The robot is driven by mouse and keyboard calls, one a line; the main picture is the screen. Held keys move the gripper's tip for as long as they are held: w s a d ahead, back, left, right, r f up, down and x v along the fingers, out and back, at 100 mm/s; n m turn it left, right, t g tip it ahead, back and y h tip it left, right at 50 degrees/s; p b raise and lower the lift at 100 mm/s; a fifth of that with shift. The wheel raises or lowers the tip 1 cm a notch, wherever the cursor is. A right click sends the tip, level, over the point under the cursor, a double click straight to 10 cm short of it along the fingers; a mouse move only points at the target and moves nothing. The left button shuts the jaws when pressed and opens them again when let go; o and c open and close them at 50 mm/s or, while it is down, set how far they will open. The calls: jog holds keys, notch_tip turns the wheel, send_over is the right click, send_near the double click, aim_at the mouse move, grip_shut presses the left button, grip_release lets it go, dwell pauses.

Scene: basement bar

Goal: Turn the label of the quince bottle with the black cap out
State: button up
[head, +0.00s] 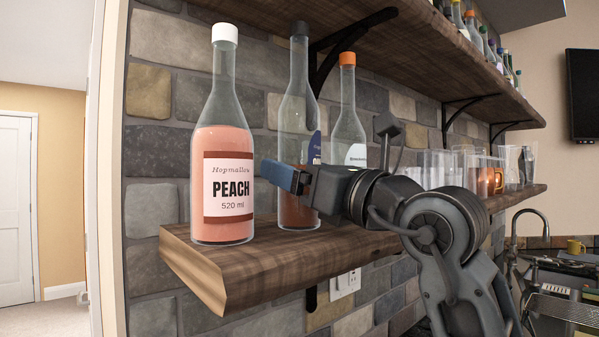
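The black-capped bottle (298,105) stands upright on the lower wooden shelf, second from the left end. It is clear glass with dark reddish-brown content low down.
A white-capped peach bottle (222,185) stands close on the left, label facing out. An orange-capped bottle (348,125) stands to the right, partly behind my arm. Glasses (440,168) stand farther along the lower shelf (262,262). An upper shelf (430,45) overhangs with several bottles.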

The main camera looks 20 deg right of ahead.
jog(key=shift+y, duration=0.3)
jog(key=shift+d+f+n+g+y+b, duration=0.15)
jog(key=shift+n+g+y+b, duration=0.4)
jog(key=shift+n+y, duration=0.35)
jog(key=shift+n+g+y+b, duration=0.4)
jog(key=shift+n+g+y, duration=0.4)
jog(key=shift+y, duration=0.5)
jog(key=shift+a+p, duration=0.2)
jog(key=shift+p, duration=0.1)
jog(key=c, duration=0.8)
jog(key=shift+r, duration=0.2)
jog(key=shift+m+t+h+p, duration=0.35)
jog(key=shift+m+h+p, duration=0.15)
jog(key=shift+h+p, duration=0.15)
